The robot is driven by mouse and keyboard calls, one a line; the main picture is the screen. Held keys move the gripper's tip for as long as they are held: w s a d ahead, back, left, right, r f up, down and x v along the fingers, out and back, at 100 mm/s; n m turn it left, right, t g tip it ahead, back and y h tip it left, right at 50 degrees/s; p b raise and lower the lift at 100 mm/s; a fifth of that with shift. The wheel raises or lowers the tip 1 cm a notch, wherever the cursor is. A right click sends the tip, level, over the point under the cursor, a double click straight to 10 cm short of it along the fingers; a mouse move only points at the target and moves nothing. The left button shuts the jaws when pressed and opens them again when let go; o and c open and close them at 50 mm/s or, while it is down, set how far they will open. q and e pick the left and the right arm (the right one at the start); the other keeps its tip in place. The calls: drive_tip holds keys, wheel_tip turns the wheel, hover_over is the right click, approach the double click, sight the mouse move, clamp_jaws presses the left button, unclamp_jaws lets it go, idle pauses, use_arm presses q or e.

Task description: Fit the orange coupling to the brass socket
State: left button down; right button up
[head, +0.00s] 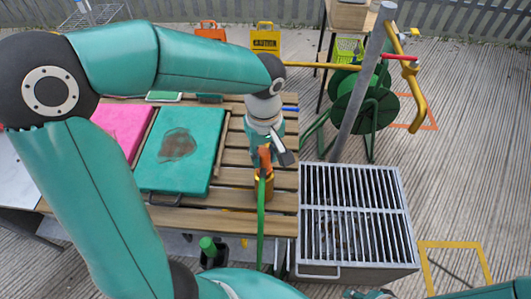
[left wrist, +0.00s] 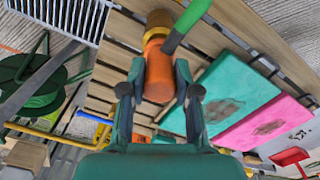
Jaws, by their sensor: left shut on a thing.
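The orange coupling (left wrist: 158,72) is held between the two fingers of my left gripper (left wrist: 158,82), which is shut on it. In the head view the coupling (head: 265,157) shows just below my left gripper (head: 268,150), with a green hose (head: 261,225) hanging from it toward the front. The brass socket (head: 264,188) stands upright on the slatted table, directly under the coupling. In the left wrist view the socket (left wrist: 160,18) lies just beyond the coupling, partly behind the hose. I cannot tell whether the two are touching or seated.
A teal board (head: 182,145) with a brown stain and a pink board (head: 122,128) lie on the slatted table (head: 210,215), left of the socket. A grill (head: 355,215) stands to the right. A green hose reel (head: 362,105) and a leaning grey pole (head: 362,80) are behind it.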

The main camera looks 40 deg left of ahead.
use_arm(q)
drive_tip(key=shift+f+b, duration=1.05)
drive_tip(key=shift+f, duration=0.15)
idle(0.4)
drive_tip(key=c, duration=0.8)
unclamp_jaws()
drive_tip(key=shift+o, duration=0.2)
